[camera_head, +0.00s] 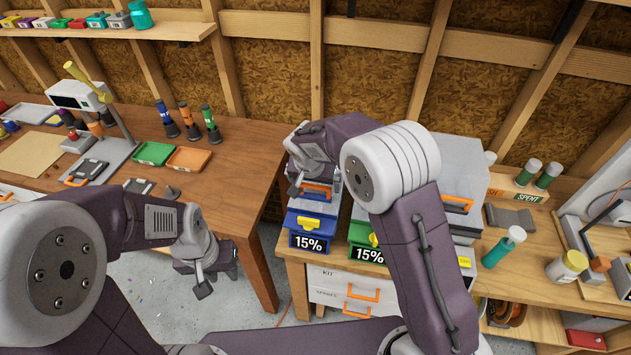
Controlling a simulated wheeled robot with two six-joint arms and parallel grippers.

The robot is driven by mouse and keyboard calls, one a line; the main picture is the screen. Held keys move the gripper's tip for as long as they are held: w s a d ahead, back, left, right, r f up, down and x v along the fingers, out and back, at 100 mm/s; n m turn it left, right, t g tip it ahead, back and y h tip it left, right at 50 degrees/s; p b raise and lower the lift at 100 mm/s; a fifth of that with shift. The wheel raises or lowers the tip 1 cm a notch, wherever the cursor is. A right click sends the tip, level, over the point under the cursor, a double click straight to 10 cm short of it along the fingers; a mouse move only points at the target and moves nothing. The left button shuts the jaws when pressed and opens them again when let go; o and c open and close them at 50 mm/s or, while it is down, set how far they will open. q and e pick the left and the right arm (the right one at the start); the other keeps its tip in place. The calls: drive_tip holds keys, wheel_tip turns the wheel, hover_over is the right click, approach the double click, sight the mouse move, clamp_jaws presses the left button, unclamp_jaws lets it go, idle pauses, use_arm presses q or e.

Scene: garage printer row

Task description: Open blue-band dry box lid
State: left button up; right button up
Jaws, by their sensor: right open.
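The blue-band dry box (291,222) stands on the right-hand bench, with a yellow latch (309,223) and a 15% display on its front. Its lid looks closed, with an orange handle (318,192) on top, partly hidden by my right arm. My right gripper (301,186) is open, pointing down over the lid beside the handle; I cannot tell whether it touches. A green-band dry box (360,235), also reading 15%, stands to the right, partly behind my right arm. My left gripper (204,287) hangs away from the boxes, over the floor gap by the left table; its jaw state is unclear.
The left wooden table (245,165) holds green (154,153) and orange trays (189,159) and several upright bottles. Drawers with orange handles (360,293) are below the boxes.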

drive_tip(key=shift+a, duration=0.25)
drive_tip(key=c, duration=1.9)
drive_tip(key=shift+g, duration=0.6)
drive_tip(key=w+d+r+p, duration=0.1)
drive_tip(key=w+r+p, duration=0.2)
drive_tip(key=p, duration=0.3)
drive_tip(key=w+d+r+p, duration=0.1)
drive_tip(key=w+r+p, duration=0.3)
drive_tip(key=r+p, duration=0.2)
drive_tip(key=w+d+r+p, duration=0.1)
drive_tip(key=w+r+p, duration=0.2)
drive_tip(key=p, duration=0.4)
drive_tip(key=shift+w+d+r+p, duration=0.1)
drive_tip(key=shift+d+r+p, duration=0.1)
drive_tip(key=shift+r, duration=0.25)
drive_tip(key=shift+w+d+r+p, duration=0.1)
drive_tip(key=shift+d+r, duration=0.05)
drive_tip(key=shift+r, duration=0.25)
drive_tip(key=shift+s+f, duration=0.1)
